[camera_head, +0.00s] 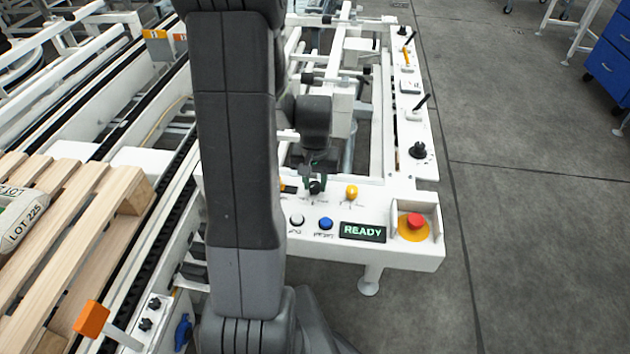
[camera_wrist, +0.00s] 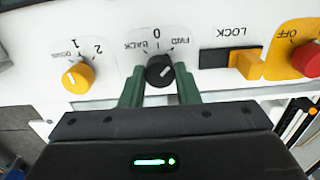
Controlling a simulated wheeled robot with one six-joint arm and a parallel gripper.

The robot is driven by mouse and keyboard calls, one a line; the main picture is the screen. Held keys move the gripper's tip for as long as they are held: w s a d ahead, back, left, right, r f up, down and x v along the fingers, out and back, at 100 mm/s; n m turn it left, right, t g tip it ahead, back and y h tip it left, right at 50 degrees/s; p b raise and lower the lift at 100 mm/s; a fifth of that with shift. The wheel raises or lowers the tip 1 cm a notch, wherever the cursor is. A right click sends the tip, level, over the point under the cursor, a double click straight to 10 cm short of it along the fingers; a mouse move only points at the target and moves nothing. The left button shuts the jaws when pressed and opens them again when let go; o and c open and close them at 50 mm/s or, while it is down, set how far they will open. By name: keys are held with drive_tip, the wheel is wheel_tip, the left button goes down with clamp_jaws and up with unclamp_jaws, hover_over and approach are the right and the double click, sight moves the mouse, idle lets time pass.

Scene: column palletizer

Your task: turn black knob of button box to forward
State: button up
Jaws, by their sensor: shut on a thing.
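The button box (camera_head: 375,255) is the white panel at the near end of the frame. Its black knob (camera_wrist: 158,75) sits in the middle of the wrist view, below the printed BACK, 0 and FWD marks. It also shows in the head view (camera_head: 316,188), partly hidden under the gripper. My gripper (camera_wrist: 160,72) has its two green fingers on either side of the knob and is shut on it. A short pale pointer line on the knob slants toward the upper right, on the FWD side. In the head view, my gripper (camera_head: 317,178) is small and dark.
A yellow knob (camera_wrist: 76,77) marked 1 and 2 stands to the left. A yellow LOCK switch (camera_wrist: 246,65) and a red button (camera_wrist: 309,60) are on the right. The panel also has a blue button (camera_head: 326,223) and a READY display (camera_head: 363,231).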

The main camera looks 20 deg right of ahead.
sight(315, 185)
idle(0.3)
drive_tip(key=o, duration=1)
drive_tip(key=shift+c, duration=0.2)
wheel_tip(315, 185, up, 14)
drive_tip(key=p, duration=0.1)
drive_tip(key=shift+f, duration=0.1)
wheel_tip(315, 185, down, 14)
drive_tip(key=shift+r+b, duration=0.1)
drive_tip(key=shift+b, duration=0.45)
